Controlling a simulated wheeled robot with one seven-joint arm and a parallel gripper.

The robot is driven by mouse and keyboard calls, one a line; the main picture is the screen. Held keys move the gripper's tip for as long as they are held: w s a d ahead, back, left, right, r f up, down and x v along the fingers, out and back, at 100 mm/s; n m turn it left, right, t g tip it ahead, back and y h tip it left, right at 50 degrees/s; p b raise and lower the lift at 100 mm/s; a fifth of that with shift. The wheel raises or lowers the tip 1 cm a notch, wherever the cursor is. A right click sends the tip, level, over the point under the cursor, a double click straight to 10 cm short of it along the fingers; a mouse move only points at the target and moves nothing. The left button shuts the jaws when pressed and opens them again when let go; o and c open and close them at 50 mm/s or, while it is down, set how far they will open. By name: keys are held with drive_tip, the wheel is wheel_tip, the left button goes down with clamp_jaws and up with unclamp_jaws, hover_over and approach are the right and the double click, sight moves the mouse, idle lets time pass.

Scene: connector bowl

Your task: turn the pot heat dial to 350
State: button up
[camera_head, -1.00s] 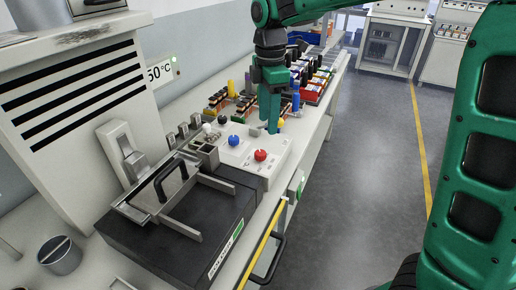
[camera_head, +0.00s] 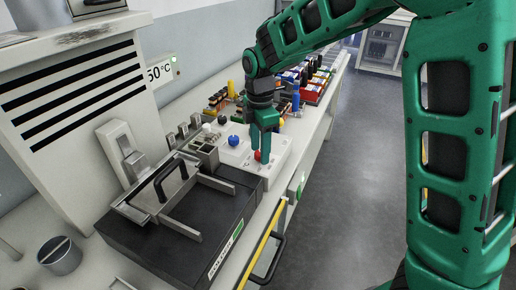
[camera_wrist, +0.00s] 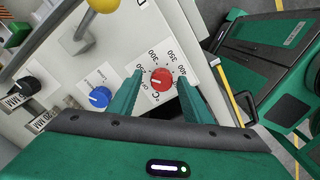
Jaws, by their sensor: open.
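The red dial (camera_wrist: 159,79) sits on a white panel in the wrist view, ringed by temperature marks that include 300, 350 and an OFF mark. Where its pointer stands is too small to tell. My gripper (camera_wrist: 160,84) is open, with one green finger on each side of the red dial. I cannot tell whether either finger touches it. In the head view, my gripper (camera_head: 262,152) points down at the white control box, and its fingers partly hide the red dial (camera_head: 257,156).
A blue dial (camera_head: 233,141) is beside the red one, and a yellow knob (camera_wrist: 103,4) shows in the wrist view. A dark pot unit (camera_head: 225,215) with metal bars stands in front. A yellow rail (camera_head: 259,260) runs along the bench edge.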

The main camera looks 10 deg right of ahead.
drive_tip(key=shift+f, duration=0.1)
drive_tip(key=c, duration=1.1)
drive_tip(key=shift+o, duration=0.2)
drive_tip(key=shift+w+m, duration=0.1)
drive_tip(key=shift+m, duration=0.4)
drive_tip(key=m, duration=0.3)
drive_tip(key=shift+w+m, duration=0.1)
drive_tip(key=shift+m, duration=0.3)
drive_tip(key=m, duration=0.5)
drive_tip(key=shift+m, duration=0.3)
drive_tip(key=m, duration=0.5)
drive_tip(key=shift+w+d, duration=0.1)
drive_tip(key=shift+d, duration=0.05)
drive_tip(key=shift+m, duration=2.2)
